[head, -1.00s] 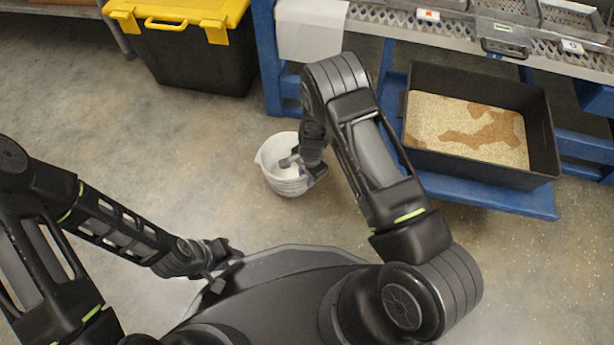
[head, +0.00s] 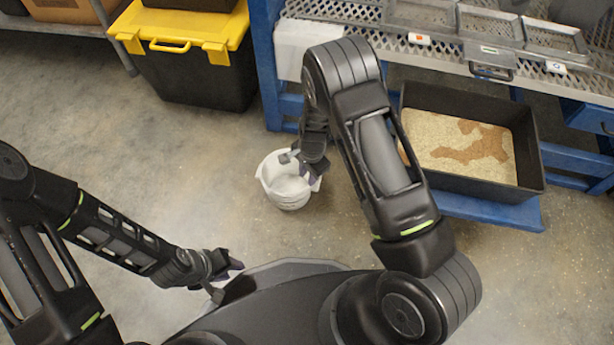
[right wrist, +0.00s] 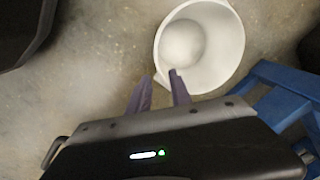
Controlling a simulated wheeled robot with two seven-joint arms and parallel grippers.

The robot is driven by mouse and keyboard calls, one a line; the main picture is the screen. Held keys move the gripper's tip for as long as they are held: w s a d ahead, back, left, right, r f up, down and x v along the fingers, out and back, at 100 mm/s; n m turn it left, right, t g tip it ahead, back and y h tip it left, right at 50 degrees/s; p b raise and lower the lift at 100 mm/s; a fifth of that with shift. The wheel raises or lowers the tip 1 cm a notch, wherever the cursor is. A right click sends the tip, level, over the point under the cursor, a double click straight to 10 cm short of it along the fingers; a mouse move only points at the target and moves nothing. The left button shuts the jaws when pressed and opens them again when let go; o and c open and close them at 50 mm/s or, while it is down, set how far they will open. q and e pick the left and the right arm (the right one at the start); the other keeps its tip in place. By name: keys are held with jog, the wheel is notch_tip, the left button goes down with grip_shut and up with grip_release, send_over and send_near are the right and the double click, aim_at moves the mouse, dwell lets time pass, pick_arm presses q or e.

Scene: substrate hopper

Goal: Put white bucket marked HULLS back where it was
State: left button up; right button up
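The white bucket (head: 288,192) appears to stand upright on the floor in the middle of the head view. Its inside looks empty and the word HULLS cannot be read. My right gripper (head: 302,165) is open at the bucket's far right rim. In the right wrist view, the bucket (right wrist: 222,45) lies just beyond the two spread fingers (right wrist: 160,88). The right-hand finger overlaps the bucket's rim and the other is outside it. Whether they touch the rim cannot be told. My left gripper (head: 228,281) is open and empty, low over my base, away from the bucket.
A black bin with a yellow lid (head: 185,40) stands at the back left. A blue-framed bench with a perforated metal top (head: 420,58) is at the back right. A black tray (head: 530,165) of pale and brown grains sits on its blue lower shelf. Floor left of the bucket is clear.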

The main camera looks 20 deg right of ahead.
dwell(0.6)
jog(key=s+a+f+n+y, duration=0.1)
jog(key=s+a+n, duration=0.15)
jog(key=s, duration=0.45)
jog(key=s+a+f+n, duration=0.1)
jog(key=s+f+n, duration=0.15)
jog(key=s, duration=0.35)
jog(key=s+a+r+n+y, duration=0.2)
jog(key=s+a+r+n, duration=0.3)
jog(key=s+a+n, duration=0.1)
jog(key=shift+s+a+t, duration=0.3)
jog(key=shift+s+a, duration=0.05)
jog(key=shift+s, duration=0.5)
jog(key=shift+d, duration=0.15)
